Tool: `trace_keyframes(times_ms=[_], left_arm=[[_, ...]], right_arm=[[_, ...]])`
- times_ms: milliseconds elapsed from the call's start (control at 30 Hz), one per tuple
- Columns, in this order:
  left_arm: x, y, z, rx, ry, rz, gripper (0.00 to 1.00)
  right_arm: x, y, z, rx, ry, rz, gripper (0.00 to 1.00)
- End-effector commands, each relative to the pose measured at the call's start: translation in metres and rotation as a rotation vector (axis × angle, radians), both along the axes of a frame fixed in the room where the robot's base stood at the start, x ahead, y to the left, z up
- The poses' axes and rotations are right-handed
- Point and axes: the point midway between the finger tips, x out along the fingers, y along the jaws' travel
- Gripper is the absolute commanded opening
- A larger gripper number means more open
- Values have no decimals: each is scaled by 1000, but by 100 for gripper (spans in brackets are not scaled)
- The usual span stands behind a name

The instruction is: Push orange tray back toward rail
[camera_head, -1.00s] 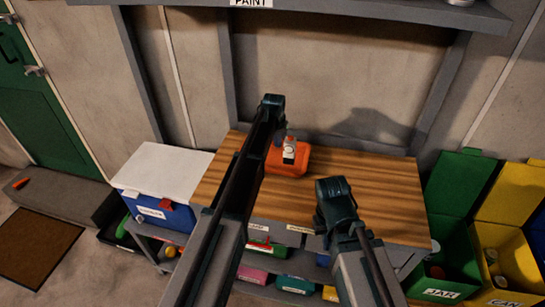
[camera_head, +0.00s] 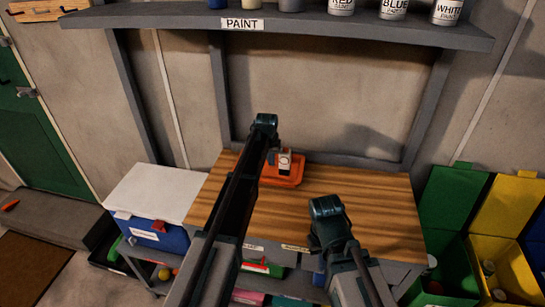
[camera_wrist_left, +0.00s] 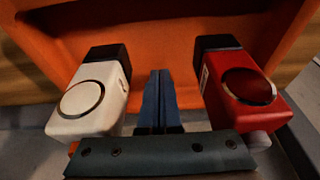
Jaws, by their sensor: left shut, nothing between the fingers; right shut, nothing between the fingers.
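The orange tray (camera_head: 290,183) sits on the wooden bench top (camera_head: 350,205) near its back edge, partly hidden by my left arm. A grey rail (camera_head: 355,160) runs along the back; I cannot tell whether the tray touches it. My left gripper (camera_head: 273,157) is shut and empty at the tray. In the left wrist view its fingertips (camera_wrist_left: 157,82) point at the tray's orange wall (camera_wrist_left: 155,45), between a white block with a round button (camera_wrist_left: 88,98) and a red one (camera_wrist_left: 240,88). My right gripper (camera_head: 325,225) is shut over the bench's front part; its fingers are mostly hidden.
A blue cooler with a white lid (camera_head: 155,195) stands left of the bench. Green (camera_head: 455,205) and yellow (camera_head: 505,215) bins stand at right. A shelf with paint cans (camera_head: 290,27) hangs above. The bench top right of the tray is clear.

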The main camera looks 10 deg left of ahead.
Motion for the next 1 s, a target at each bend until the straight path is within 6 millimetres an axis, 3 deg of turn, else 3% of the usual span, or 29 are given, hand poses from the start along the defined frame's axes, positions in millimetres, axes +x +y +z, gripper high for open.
trace_keyframes(times_ms=[100, 533, 700, 1000], left_arm=[[-8, 0, 23, 0, 0, 0, 0], [-26, 1, 87, 0, 0, 0, 0], [-30, 1, 97, 0, 0, 0, 0], [-31, 1, 96, 0, 1, -1, 0]], right_arm=[[0, 0, 23, 0, 0, 0, 0], [0, 0, 87, 0, 0, 1, 0], [0, 0, 97, 0, 0, 2, 0], [0, 0, 96, 0, 0, 2, 0]])
